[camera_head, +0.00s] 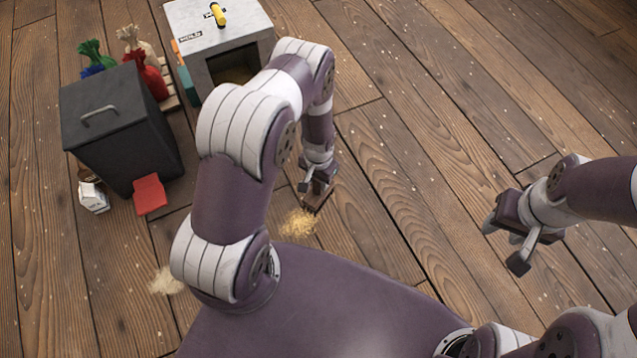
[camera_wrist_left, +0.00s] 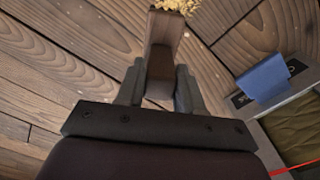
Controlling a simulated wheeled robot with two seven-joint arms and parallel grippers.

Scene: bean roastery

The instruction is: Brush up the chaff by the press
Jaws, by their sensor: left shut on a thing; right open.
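A pile of pale yellow chaff (camera_head: 298,222) lies on the plank floor in front of me, and its edge shows at the top of the left wrist view (camera_wrist_left: 178,5). A second, paler pile (camera_head: 165,281) lies to the left, partly hidden by my arm. My left gripper (camera_head: 317,184) is shut on a brown brush (camera_wrist_left: 163,62). The brush's far end is right beside the first pile; whether it touches the floor is unclear. My right gripper (camera_head: 512,236) is open and empty, over bare floor at the right. A grey box with a yellow handle (camera_head: 218,14), possibly the press, stands at the back.
A black lidded bin (camera_head: 118,125) stands at the left, with a flat red piece (camera_head: 150,193) at its foot and a small white carton (camera_head: 93,197) beside it. Several coloured sacks (camera_head: 148,75) stand behind it. The floor at centre right is clear.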

